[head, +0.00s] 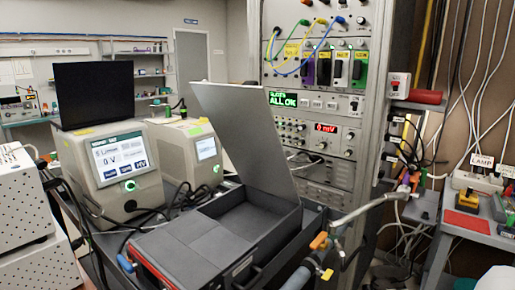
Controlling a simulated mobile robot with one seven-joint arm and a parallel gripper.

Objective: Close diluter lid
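A dark grey box (275,222), which looks like the diluter, stands at the lower middle. Its lid (243,130) is a flat grey panel. The lid stands open, hinged at the back of the box and leaning back to the left. The box's inside shows as an open dark recess (243,211). A dark grey top surface (185,245) lies in front of the recess, with a red edge at its lower left. No label naming the diluter can be read. My gripper is not in view.
Instruments with screens (120,165) stand left of the box, one below a black panel (93,95). A tall equipment rack (315,120) rises behind. A metal pipe (365,208) and valve with orange handle (319,241) stand close on the right. Cables run around the box.

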